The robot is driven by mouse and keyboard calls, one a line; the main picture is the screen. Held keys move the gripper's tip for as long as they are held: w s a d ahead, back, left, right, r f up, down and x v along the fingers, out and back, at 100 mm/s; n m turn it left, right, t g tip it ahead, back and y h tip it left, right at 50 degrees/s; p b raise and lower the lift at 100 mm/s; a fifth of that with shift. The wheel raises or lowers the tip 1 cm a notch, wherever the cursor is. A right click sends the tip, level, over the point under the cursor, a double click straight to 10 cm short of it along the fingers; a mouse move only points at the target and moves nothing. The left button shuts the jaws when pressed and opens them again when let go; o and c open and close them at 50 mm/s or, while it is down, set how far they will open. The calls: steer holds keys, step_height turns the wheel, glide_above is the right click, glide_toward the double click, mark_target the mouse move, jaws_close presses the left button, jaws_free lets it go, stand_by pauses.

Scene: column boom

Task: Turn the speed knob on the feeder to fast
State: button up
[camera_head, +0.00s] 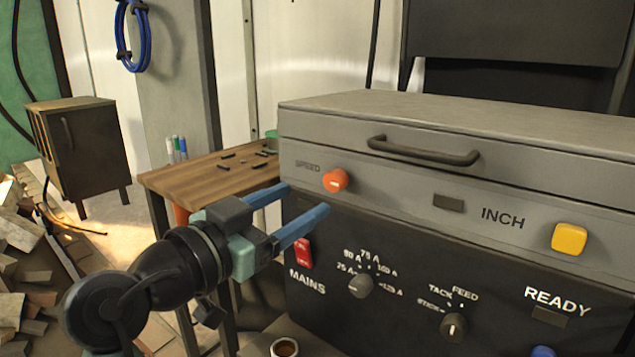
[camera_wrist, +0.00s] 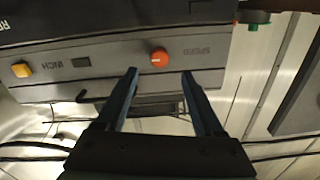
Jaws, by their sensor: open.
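The feeder (camera_head: 450,115) is a grey box on top of a dark control panel. Its orange speed knob (camera_head: 336,180) sits on the grey front beside the word SPEED. In the wrist view the knob (camera_wrist: 159,57) shows upside down, ahead of and between the two fingers. My gripper (camera_head: 308,200) has blue fingers spread open and empty. It is in front of the feeder, just below and left of the knob in the head view, and does not appear to touch it. No fast or slow marks can be read.
Below are a red MAINS switch (camera_head: 304,253), a current dial (camera_head: 360,286) and a feed selector (camera_head: 453,327). A yellow INCH button (camera_head: 569,239) is at right, a handle (camera_head: 423,151) above. A wooden table (camera_head: 205,178) stands left, a cup (camera_head: 285,347) below.

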steer(key=v, duration=0.4)
steer(key=shift+s+a+p, duration=0.25)
steer(key=shift+s+p, duration=0.05)
steer(key=shift+s, duration=0.05)
